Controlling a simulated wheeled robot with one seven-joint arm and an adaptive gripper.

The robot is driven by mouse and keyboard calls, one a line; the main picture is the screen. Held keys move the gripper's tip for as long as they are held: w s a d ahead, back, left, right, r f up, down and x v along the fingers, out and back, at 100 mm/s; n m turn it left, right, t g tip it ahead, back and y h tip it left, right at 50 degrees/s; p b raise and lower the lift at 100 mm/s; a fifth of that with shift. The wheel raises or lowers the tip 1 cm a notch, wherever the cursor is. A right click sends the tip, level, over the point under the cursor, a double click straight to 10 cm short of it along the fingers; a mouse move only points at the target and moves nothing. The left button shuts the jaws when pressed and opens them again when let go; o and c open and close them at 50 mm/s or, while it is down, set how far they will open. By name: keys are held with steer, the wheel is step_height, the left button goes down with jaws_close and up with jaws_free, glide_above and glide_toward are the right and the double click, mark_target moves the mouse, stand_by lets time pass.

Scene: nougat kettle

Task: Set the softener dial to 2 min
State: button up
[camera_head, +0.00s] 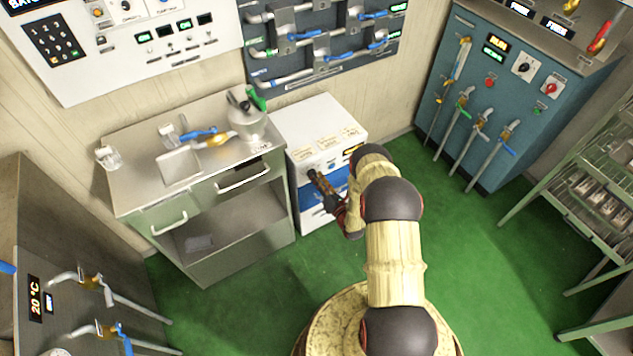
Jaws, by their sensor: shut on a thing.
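A white cabinet (318,126) with a blue lower front stands in the middle, and I take it for the softener. Its top has several small labels, and a small dark display (352,150) sits high on its front. My gripper (313,175) is at the upper left of this front, with its fingers pointing to the panel. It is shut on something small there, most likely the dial. The gripper hides the dial, and its setting cannot be read.
A steel bench (128,150) with a jug (246,122) and tools stands close on the left. A blue valve cabinet (470,85) is at the back right, and a rack (600,190) at the right. Green floor is free between them.

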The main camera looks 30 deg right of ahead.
steer(key=shift+d+m+b, duration=0.15)
steer(key=shift+m+b, duration=0.8)
steer(key=shift+m, duration=1.25)
steer(key=o, duration=1.2)
steer(key=shift+f, duration=0.1)
steer(key=shift+c, duration=0.2)
steer(key=shift+s, duration=0.1)
steer(key=s, duration=1.1)
steer(key=shift+s+d, duration=0.15)
steer(key=shift+s, duration=0.25)
